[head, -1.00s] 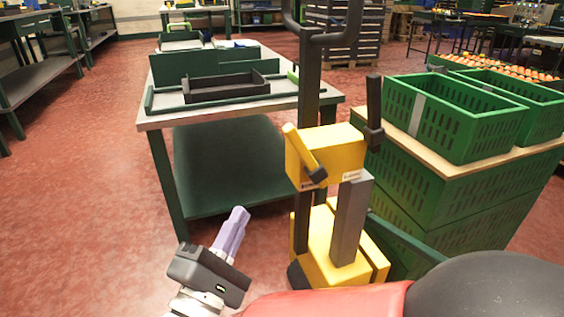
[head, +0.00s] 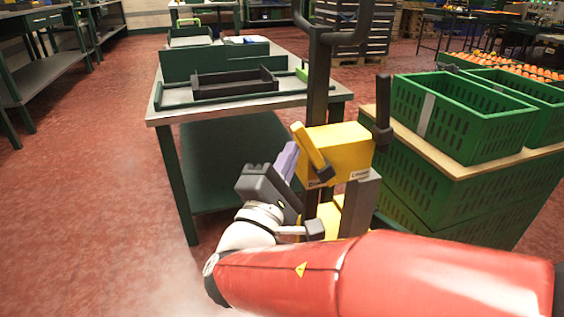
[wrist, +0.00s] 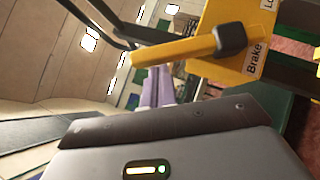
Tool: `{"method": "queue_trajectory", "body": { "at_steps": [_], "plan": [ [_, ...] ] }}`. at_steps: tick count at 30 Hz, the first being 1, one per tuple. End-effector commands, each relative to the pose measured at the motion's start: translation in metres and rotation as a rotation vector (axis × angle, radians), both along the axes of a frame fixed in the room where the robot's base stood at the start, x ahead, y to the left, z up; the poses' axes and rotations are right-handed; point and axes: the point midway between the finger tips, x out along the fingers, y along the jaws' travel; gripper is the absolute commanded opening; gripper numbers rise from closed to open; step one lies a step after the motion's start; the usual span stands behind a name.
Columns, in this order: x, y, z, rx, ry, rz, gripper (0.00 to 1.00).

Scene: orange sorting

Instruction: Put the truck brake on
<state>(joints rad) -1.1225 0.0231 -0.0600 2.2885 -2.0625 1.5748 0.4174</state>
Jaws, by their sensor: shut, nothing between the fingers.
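The yellow truck head (head: 345,148) stands on a dark mast in the middle of the head view. Its yellow brake lever (head: 311,152) slants from upper left down to a black pivot, near a label. In the wrist view the lever (wrist: 175,50) lies across the upper middle, with the word "Brake" on the yellow housing (wrist: 232,70) beside its black hub. My gripper (head: 287,160) is just left of the lever, its lilac fingers shut and empty. In the wrist view the fingers (wrist: 156,88) point up below the lever's free end; I cannot tell whether they touch it.
A green-framed table (head: 290,100) with a dark tray (head: 235,84) stands behind and to the left. Green crates (head: 462,115) stand on a wooden-topped stack close on the right. A tall dark handle (head: 318,70) rises behind the yellow head. Red floor at left is clear.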

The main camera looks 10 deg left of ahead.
Motion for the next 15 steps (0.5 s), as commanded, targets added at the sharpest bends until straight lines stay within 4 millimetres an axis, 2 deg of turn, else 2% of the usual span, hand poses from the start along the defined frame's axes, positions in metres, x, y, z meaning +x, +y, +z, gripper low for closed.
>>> {"method": "queue_trajectory", "body": {
  "at_steps": [15],
  "plan": [
    [0.0008, -0.0018, 0.0034, 0.031, 0.017, 0.000, 0.00]
  ]
}}
